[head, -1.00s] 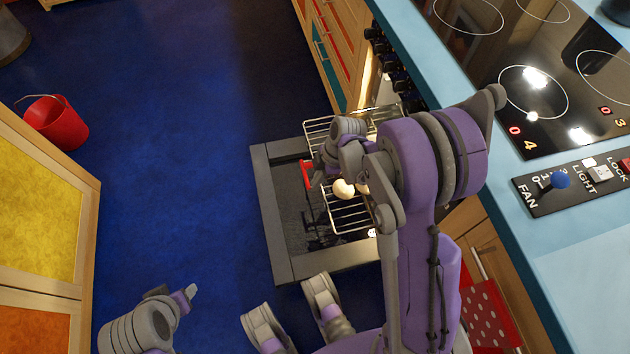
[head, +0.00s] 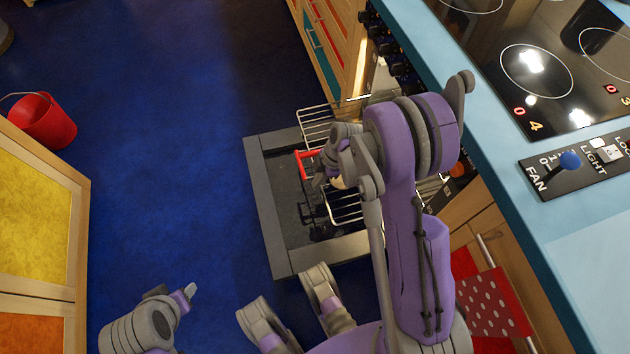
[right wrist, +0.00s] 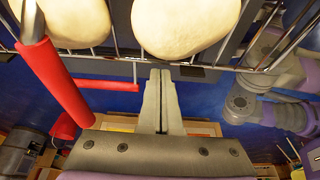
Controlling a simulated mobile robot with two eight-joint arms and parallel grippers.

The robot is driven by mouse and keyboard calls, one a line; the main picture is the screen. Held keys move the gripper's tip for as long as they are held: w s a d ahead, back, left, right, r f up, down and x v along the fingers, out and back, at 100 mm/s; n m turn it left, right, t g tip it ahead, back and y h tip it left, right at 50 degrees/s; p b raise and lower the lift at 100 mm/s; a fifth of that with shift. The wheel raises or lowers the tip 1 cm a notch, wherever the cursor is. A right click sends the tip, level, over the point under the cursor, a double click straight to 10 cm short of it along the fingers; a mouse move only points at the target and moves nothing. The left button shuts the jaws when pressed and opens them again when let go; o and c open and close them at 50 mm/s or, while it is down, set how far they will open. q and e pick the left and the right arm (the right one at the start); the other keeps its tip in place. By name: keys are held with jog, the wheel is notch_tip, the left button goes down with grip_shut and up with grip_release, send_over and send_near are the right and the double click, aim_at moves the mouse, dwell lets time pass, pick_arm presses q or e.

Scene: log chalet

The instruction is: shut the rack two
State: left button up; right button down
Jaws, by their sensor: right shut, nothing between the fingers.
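A wire oven rack (head: 345,206) is pulled out over the lowered oven door (head: 262,215). It has a red handle (head: 307,164) along its outer edge. Which numbered rack it is cannot be read. My right gripper (head: 320,181) is shut and empty beside the red handle. In the right wrist view my shut fingertips (right wrist: 160,76) are close to the rack's front wires; contact cannot be told. Pale rounded loaves (right wrist: 188,25) lie on wires there, and a thick red bar (right wrist: 56,82) is at the left. My left gripper (head: 188,291) is low at the left, away from the oven.
Another wire section (head: 318,122) shows behind my right arm. The counter with the cooktop (head: 535,72) is at the right. A red bucket (head: 45,120) and a yellow-fronted cabinet (head: 35,210) stand at the left. The blue floor (head: 180,150) between is clear.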

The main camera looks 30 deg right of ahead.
jog(key=s+d, duration=0.1)
jog(key=d, duration=0.3)
jog(key=s+d, duration=0.1)
jog(key=d, duration=0.3)
jog(key=s+d, duration=0.1)
jog(key=d, duration=0.4)
jog(key=shift+s, duration=0.2)
